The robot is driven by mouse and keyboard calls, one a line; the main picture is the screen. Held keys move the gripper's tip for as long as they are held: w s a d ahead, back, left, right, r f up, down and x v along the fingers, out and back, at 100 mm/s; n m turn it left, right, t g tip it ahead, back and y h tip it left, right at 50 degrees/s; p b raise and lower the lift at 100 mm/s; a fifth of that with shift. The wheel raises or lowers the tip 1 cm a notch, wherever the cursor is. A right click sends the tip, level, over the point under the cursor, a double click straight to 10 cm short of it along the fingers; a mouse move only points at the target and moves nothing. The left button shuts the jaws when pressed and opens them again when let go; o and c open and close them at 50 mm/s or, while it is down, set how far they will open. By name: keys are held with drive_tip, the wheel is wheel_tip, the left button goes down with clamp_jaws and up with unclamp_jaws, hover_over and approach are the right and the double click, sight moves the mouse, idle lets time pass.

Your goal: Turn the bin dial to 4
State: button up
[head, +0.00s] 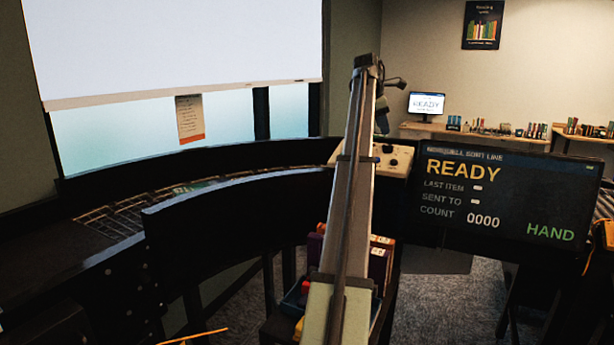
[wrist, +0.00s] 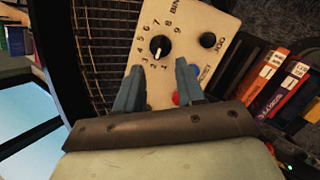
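The bin dial (wrist: 160,46) is a round black knob on a cream control panel (wrist: 205,22), ringed by printed numbers. Its white mark seems to point down in the wrist view, near the 2 or 3; the exact number is hard to read. My gripper (wrist: 159,67) is open and empty. Its two blue-grey fingers are spread over the panel, with the dial just beyond the fingertips, apparently not touched. In the head view the control panel (head: 393,158) is partly hidden behind my arm, and the dial's setting cannot be read there.
The panel also has a black JOG knob (wrist: 208,41), a blue button (wrist: 204,73) and a red one partly behind a finger. A roller track (wrist: 100,40) runs to its left. Books (wrist: 285,85) stand to the right. A dark screen (head: 505,195) reads READY, HAND, count 0000.

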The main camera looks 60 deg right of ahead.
drive_tip(key=v, duration=0.6)
drive_tip(key=w+a+f+m+t, duration=0.1)
drive_tip(key=w+a+f+m, duration=0.1)
drive_tip(key=w+a+f, duration=0.5)
drive_tip(key=w+a+f+m+t+y, duration=0.1)
drive_tip(key=w+a+f+m, duration=0.1)
drive_tip(key=w+a+f, duration=0.5)
drive_tip(key=w+f, duration=0.3)
drive_tip(key=f, duration=0.3)
drive_tip(key=shift+w+f, duration=0.4)
drive_tip(key=shift+s, duration=0.1)
